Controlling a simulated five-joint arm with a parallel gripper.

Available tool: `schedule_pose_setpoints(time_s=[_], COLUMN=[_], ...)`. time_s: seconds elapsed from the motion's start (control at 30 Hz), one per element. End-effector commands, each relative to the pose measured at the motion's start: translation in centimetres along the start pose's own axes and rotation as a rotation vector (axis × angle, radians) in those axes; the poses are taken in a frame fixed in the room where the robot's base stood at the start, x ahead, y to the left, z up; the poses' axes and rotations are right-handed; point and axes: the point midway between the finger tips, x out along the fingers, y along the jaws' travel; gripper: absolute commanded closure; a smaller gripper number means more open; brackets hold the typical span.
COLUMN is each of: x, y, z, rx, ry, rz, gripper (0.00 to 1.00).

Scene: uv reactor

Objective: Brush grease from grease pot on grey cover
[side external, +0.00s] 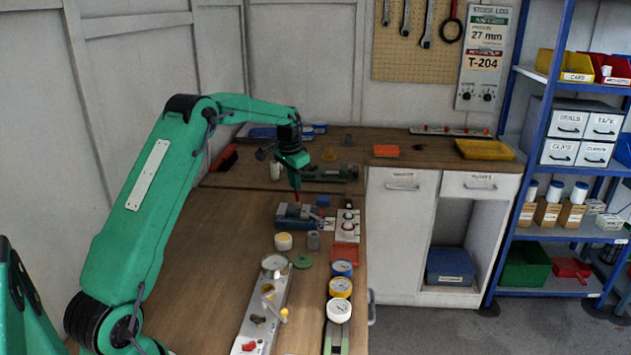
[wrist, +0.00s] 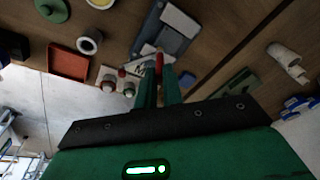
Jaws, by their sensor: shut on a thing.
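My gripper (side external: 296,177) is shut on a thin red stick, apparently the brush (wrist: 159,62), which also shows below the jaws in the side view (side external: 297,195). The brush points down over a blue-grey block (side external: 293,216), which seems to carry the grey cover (wrist: 181,20). In the wrist view the brush tip overlaps the block's near end; I cannot tell whether it touches. A round cream pot with a yellowish top (side external: 283,241), likely the grease pot, stands just in front of the block. Its edge shows at the top of the wrist view (wrist: 100,3).
A grey hollow cylinder (side external: 313,240), a green disc (side external: 302,261) and a red tray (side external: 345,253) lie near the block. A panel with knobs (side external: 347,225) is at its right. Gauges (side external: 340,310) stand in front. The bench's left part is bare.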

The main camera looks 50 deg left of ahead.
Motion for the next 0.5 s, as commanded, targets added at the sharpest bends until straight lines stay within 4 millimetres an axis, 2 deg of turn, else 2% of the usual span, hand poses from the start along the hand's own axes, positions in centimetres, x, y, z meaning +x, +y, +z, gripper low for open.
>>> schedule_pose_setpoints(time_s=[0.5], x=[0.46], y=[0.04], z=[0.08], rx=[0.0], ry=[0.0], rz=[0.0], gripper=[1.0])
